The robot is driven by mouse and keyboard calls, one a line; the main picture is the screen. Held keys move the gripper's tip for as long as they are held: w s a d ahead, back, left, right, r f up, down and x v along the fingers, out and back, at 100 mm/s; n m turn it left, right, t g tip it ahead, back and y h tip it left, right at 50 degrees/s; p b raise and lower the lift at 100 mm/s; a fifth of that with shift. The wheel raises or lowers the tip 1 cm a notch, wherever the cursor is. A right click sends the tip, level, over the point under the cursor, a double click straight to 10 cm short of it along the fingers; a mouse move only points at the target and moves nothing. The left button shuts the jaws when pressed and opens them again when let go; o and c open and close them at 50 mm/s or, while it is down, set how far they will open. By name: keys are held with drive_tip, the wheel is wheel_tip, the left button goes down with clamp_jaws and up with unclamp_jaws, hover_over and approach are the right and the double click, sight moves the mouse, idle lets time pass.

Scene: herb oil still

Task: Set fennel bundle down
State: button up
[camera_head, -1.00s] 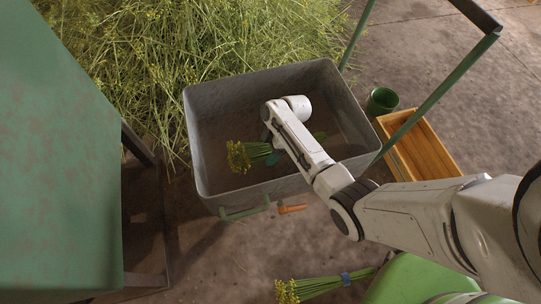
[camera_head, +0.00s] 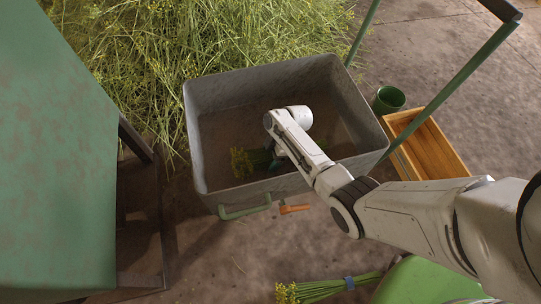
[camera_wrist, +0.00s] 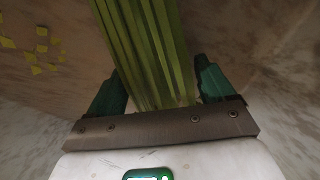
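The fennel bundle (camera_head: 241,162), green stems with yellow flower heads, is low inside the grey cart bin (camera_head: 236,188). My gripper (camera_head: 276,163) reaches down into the bin from the right and is shut on the bundle. In the wrist view, the green stems (camera_wrist: 150,50) run between the two dark green fingers of my gripper (camera_wrist: 160,88). The bin's brownish floor is close behind them.
Another fennel bundle (camera_head: 325,288) with a blue band lies on the ground below the bin. A wooden crate (camera_head: 432,150) and a green pot (camera_head: 388,99) stand right of the bin. A green handle frame (camera_head: 450,85) rises there. Cut fennel (camera_head: 200,50) is heaped behind.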

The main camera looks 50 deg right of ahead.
drive_tip(key=shift+o, duration=1.4)
drive_tip(key=shift+r, duration=0.1)
drive_tip(key=p+v, duration=0.6)
drive_tip(key=v, duration=0.6)
